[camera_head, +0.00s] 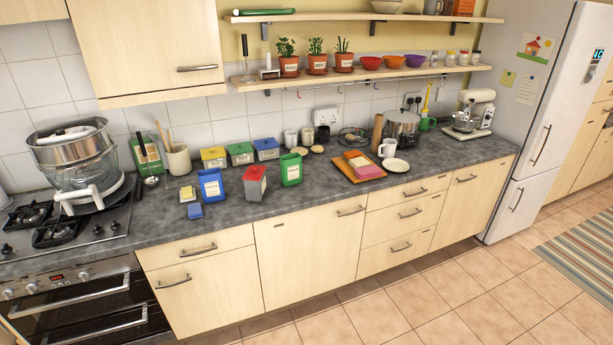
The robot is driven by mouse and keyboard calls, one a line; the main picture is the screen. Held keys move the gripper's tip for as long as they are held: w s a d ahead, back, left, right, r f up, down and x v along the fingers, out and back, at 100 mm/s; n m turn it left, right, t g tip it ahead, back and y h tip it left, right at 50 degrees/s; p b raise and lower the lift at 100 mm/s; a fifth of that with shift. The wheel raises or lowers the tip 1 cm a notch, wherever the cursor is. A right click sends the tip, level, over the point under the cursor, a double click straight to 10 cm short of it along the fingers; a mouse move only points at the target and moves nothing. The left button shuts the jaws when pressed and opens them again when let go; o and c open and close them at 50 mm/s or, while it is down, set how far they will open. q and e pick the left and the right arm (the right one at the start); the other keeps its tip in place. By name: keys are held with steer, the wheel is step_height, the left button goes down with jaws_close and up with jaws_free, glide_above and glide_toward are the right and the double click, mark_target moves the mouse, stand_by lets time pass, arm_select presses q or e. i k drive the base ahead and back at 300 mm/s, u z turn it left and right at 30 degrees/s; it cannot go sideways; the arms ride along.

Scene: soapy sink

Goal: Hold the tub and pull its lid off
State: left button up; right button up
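Several small labelled containers stand on the grey counter. Against the back wall are three box-shaped tubs: a yellow one (214,158), a green one (240,154) and a blue one (266,149). I cannot tell which one is the task's tub. The box-shaped ones look closed, but their lid seams are too small to make out. Neither of my grippers is in view.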

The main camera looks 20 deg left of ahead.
mark_target(255, 190)
steer(key=z, duration=0.15)
steer(key=i, duration=1.95)
steer(key=u, duration=1.65)
steer(key=i, duration=0.7)
steer(key=u, duration=0.65)
